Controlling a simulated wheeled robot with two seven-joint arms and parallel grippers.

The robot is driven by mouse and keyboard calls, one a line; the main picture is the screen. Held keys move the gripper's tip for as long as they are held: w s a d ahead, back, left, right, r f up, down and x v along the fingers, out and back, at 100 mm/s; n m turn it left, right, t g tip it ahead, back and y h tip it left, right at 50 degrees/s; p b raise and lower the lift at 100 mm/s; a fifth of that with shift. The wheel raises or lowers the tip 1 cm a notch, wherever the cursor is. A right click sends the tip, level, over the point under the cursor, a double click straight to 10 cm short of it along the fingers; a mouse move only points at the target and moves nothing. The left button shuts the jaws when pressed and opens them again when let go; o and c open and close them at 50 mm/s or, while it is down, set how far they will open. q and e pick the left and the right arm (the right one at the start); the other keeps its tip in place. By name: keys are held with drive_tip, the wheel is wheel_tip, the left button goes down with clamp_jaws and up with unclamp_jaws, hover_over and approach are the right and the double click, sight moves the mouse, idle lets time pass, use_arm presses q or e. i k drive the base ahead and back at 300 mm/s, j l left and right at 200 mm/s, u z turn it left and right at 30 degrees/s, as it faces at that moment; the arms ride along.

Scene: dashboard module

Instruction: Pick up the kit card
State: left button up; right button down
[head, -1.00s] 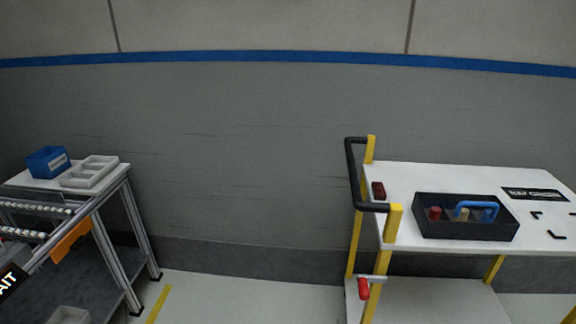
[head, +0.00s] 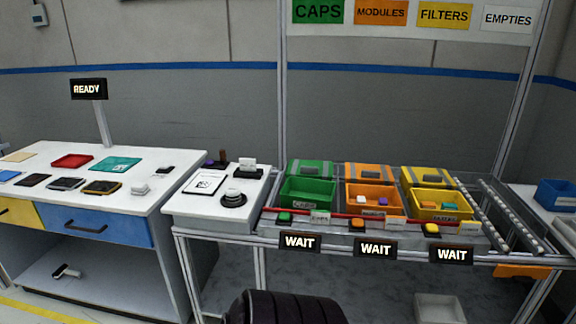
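A white card or sheet with black print (head: 204,183) lies flat on the white side table (head: 180,207) left of the bins. A small white card (head: 248,165) stands upright in a dark holder behind it, on the same table. I cannot tell for sure which of these is the kit card. Neither of my grippers is in the head view. A dark ribbed part at the bottom centre seems to be mine.
A round black-and-white device (head: 233,198) sits beside the flat card. The workbench (head: 125,205) at left holds coloured trays and dark panels. Green (head: 308,191), orange (head: 371,201) and yellow (head: 438,204) bins stand right, above WAIT signs. A grey bin (head: 440,308) is low down.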

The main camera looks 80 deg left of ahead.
sight(246, 164)
drive_tip(key=u, duration=3)
drive_tip(key=i+j, duration=0.15)
